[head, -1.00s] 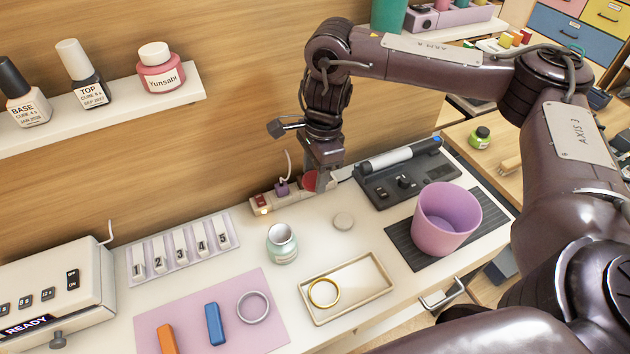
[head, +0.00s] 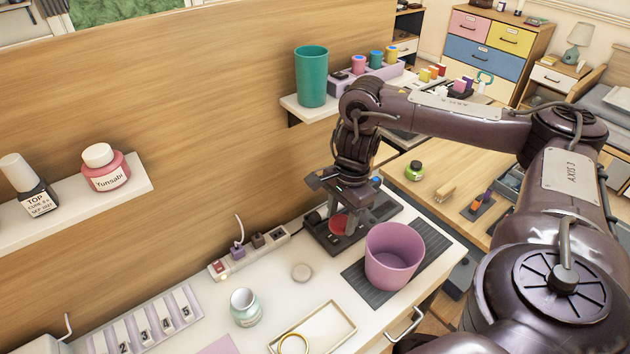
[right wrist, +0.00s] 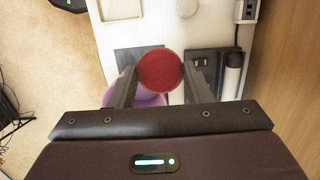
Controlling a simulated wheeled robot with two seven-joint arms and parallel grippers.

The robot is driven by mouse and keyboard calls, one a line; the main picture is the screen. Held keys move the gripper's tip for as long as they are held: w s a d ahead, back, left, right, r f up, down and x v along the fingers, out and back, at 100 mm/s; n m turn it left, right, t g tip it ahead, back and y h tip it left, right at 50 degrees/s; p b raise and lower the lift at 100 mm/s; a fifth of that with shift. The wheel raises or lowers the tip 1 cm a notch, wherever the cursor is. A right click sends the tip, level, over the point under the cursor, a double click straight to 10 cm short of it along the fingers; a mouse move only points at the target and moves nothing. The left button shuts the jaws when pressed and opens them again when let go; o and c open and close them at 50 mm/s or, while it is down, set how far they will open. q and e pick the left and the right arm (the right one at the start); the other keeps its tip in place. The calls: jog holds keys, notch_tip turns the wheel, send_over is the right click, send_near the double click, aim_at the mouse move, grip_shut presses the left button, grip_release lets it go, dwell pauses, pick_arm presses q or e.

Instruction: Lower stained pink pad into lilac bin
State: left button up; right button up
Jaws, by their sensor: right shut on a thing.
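The stained pink pad is a round red-pink disc (head: 339,225). It also shows between the fingers in the right wrist view (right wrist: 160,71). My right gripper (head: 350,222) is shut on the pad and holds it over the dark device, left of the bin. The lilac bin (head: 394,257) stands upright and open-topped on a dark ribbed mat. In the right wrist view the bin (right wrist: 150,99) is partly hidden behind the pad and fingers. My left gripper is not in view.
A dark device (head: 320,232) lies behind the bin, and a power strip (head: 248,256) runs along the back panel. A mint jar (head: 245,306), a small round lid (head: 302,272) and a shallow tray (head: 318,332) stand left of the bin. A teal cup (head: 311,77) stands on a shelf.

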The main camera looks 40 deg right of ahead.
jog(key=s+d+f+b, duration=0.2)
jog(key=s+d+b, duration=0.1)
jog(key=d, duration=0.3)
jog(key=s+d+f+b, duration=0.3)
jog(key=s+d, duration=0.1)
jog(key=d, duration=0.2)
jog(key=shift+s+d+b, duration=0.35)
jog(key=shift+s+d, duration=0.05)
dwell(0.3)
jog(key=shift+f+b, duration=3.85)
jog(key=shift+f, duration=2.15)
jog(key=shift+f+b, duration=0.55)
jog(key=shift+f, duration=0.3)
